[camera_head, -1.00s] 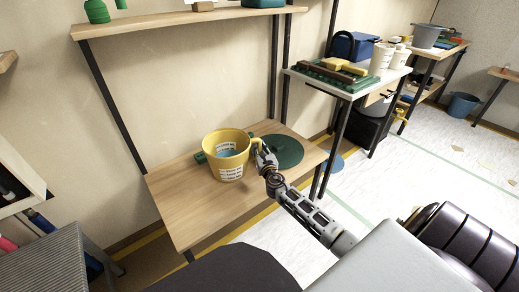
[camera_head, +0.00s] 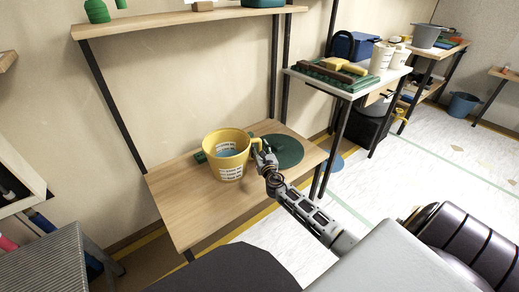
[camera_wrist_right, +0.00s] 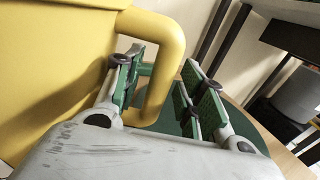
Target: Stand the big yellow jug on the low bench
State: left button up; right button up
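In the right wrist view the jug's yellow wall (camera_wrist_right: 50,70) fills the left. The green-padded fingers of my right gripper (camera_wrist_right: 165,90) are apart, one at the handle's opening and the other outside, with the handle (camera_wrist_right: 172,60) between them. A gap shows beside the outer finger. My left gripper is not in view.
A dark green round mat (camera_head: 285,152) lies on the bench right of the jug. A small green object (camera_head: 200,158) is at its left. A shelf (camera_head: 180,20) hangs above. A higher side table (camera_head: 345,85) with tools stands right. The bench's front left is clear.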

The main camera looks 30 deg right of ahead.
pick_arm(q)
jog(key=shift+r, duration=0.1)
pick_arm(e)
jog(key=shift+s, duration=0.1)
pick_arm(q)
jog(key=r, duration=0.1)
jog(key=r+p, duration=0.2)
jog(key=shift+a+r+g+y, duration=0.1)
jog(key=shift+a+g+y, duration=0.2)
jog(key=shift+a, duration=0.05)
pick_arm(e)
jog(key=v, duration=1.1)
jog(key=shift+s, duration=0.35)
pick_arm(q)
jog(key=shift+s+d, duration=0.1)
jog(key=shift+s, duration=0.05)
pick_arm(e)
jog(key=shift+a+r, duration=0.1)
jog(key=shift+a, duration=0.05)
